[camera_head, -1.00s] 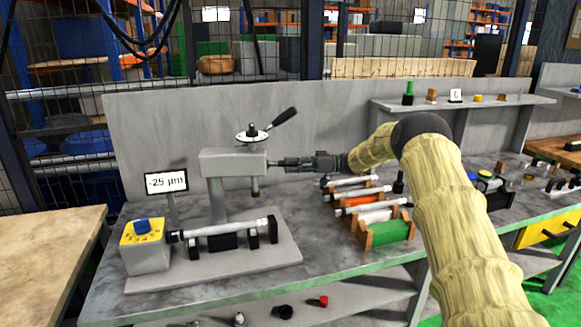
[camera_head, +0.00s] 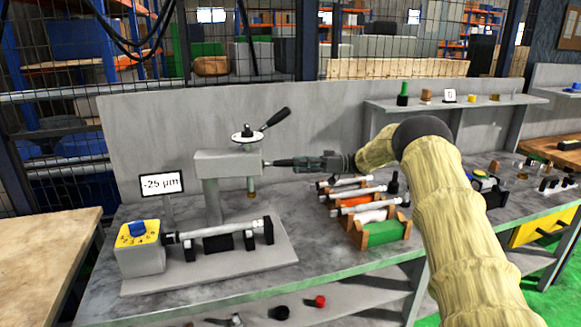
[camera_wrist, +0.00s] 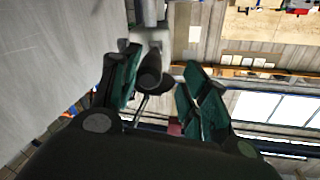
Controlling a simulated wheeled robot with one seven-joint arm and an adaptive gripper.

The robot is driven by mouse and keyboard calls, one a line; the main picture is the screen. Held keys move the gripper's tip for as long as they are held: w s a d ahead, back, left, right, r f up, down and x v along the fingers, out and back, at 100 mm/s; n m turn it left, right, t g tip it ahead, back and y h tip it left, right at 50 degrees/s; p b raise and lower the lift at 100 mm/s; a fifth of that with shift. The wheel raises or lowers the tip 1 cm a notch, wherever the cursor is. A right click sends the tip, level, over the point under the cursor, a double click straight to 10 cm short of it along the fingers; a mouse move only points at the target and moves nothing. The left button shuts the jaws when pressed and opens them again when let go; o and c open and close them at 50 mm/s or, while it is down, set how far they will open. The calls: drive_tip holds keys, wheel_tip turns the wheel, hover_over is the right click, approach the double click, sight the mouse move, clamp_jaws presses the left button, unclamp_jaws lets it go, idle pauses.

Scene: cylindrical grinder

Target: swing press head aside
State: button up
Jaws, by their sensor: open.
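The grey press head (camera_head: 228,163) sits on its post (camera_head: 214,200) above the fixture, with a dial and a black-knobbed lever (camera_head: 275,119) on top. A shaft (camera_head: 222,231) lies in supports below it on the grey base plate. My gripper (camera_head: 268,163) is at the right end of the press head. In the wrist view my gripper (camera_wrist: 160,85) has its green-padded fingers apart, with a dark rounded knob (camera_wrist: 150,75) on a grey part between them. I cannot tell whether the fingers touch it.
A yellow-faced control box (camera_head: 140,245) and a display reading -25 µm (camera_head: 162,184) stand left of the press. To the right, a rack (camera_head: 384,232) holds several shafts. A back panel (camera_head: 140,130) stands close behind.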

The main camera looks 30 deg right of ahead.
drive_tip(key=v, duration=0.7)
drive_tip(key=shift+d, duration=0.1)
